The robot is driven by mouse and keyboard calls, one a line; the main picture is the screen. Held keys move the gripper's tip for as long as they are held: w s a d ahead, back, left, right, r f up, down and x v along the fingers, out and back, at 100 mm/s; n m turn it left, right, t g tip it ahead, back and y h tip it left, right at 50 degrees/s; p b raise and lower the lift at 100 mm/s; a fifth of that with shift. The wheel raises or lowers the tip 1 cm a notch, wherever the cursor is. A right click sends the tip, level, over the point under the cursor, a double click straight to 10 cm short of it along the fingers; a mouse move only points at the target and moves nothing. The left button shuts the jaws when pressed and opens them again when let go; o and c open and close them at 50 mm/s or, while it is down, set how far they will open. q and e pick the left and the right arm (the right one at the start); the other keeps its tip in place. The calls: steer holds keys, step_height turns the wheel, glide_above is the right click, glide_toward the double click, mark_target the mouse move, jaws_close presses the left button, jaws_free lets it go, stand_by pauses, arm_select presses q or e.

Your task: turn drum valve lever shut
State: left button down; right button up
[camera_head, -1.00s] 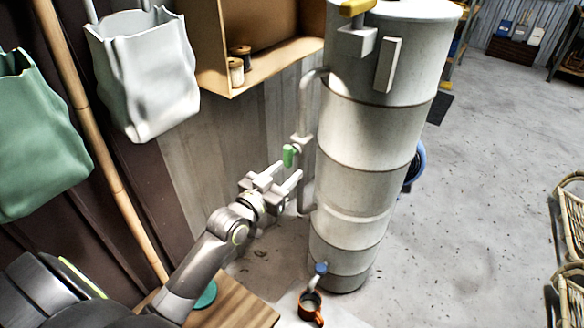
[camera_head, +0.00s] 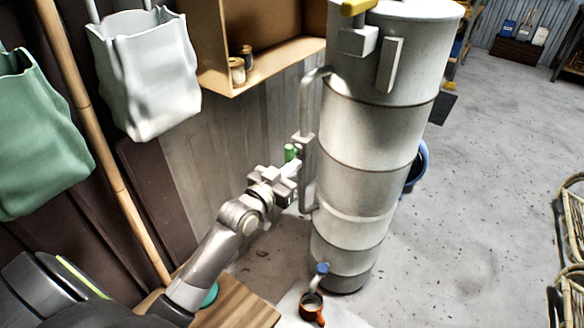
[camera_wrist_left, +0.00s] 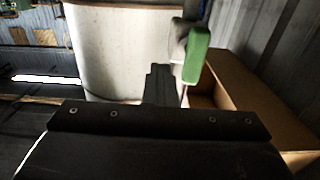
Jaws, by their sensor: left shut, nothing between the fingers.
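The drum (camera_head: 370,135) is a tall pale banded cylinder with a grey side pipe (camera_head: 307,105) on its left. The green valve lever (camera_head: 290,152) sits on that pipe and points up. My left gripper (camera_head: 292,177) is shut and empty, just below the lever. In the left wrist view, the green lever (camera_wrist_left: 197,55) stands upright, above and right of my dark closed fingers (camera_wrist_left: 158,85), with the drum (camera_wrist_left: 110,50) behind on the left. I cannot tell whether the fingers touch the lever or its valve body. My right gripper is not in view.
An orange cup (camera_head: 311,306) stands under a blue-handled tap (camera_head: 321,269) at the drum's foot. A cardboard box shelf (camera_head: 262,75), white bag (camera_head: 145,75), green bag (camera_head: 40,135) and bamboo pole (camera_head: 105,165) are at left. Open floor (camera_head: 480,190) lies right.

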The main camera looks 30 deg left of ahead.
arm_select(q)
steer(key=c, duration=1.3)
jaws_free()
steer(key=shift+c, duration=0.2)
steer(key=shift+o, duration=0.3)
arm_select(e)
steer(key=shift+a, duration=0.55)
arm_select(q)
steer(key=shift+s, duration=0.1)
steer(key=s+d+b, duration=0.1)
steer(key=s+b, duration=0.2)
steer(key=s, duration=1.9)
steer(key=shift+d, duration=0.25)
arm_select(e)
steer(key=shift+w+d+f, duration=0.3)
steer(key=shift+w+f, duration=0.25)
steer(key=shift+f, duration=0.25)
